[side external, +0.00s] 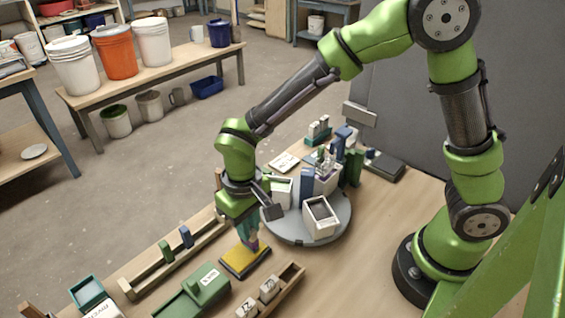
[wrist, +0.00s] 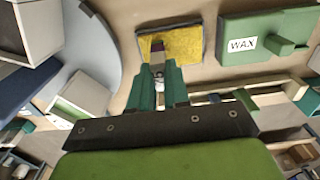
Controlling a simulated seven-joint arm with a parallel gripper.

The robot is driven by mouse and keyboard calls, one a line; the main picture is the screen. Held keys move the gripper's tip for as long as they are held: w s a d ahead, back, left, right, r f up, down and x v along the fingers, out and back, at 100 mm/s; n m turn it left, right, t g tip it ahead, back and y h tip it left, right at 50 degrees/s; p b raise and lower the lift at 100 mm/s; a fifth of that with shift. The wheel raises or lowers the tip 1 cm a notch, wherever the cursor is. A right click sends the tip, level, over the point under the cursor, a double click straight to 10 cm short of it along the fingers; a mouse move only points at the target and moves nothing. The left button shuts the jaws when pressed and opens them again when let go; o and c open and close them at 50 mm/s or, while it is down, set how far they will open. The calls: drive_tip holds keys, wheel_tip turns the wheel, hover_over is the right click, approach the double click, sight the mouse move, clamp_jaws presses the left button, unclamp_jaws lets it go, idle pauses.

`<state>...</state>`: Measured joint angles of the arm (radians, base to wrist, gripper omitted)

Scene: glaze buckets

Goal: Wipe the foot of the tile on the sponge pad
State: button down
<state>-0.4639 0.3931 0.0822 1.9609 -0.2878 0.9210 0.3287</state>
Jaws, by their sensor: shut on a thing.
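My gripper (side external: 248,229) points down with its teal fingers shut on a small tile (side external: 252,243), which looks purple. In the wrist view the tile (wrist: 158,52) sticks out past the fingertips (wrist: 161,76), its upper part hidden between them. The yellow sponge pad (side external: 240,263) lies on the table right below, in a dark-edged holder. It also shows in the wrist view (wrist: 188,42), with the tile in front of it. The tile's lower end is over the pad or at its surface; I cannot tell whether they touch.
A green box marked WAX (wrist: 283,32) stands beside the pad. A grey turntable (side external: 330,232) with white containers is behind it. A wooden rack (side external: 150,285) with a green and a blue tile lies left. A wooden tray (side external: 287,283) with numbered blocks is in front.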

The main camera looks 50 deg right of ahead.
drive_tip(key=shift+a+f, duration=0.1)
drive_tip(key=shift+a, duration=1.7)
wheel_tip(320, 180, up, 6)
idle(0.5)
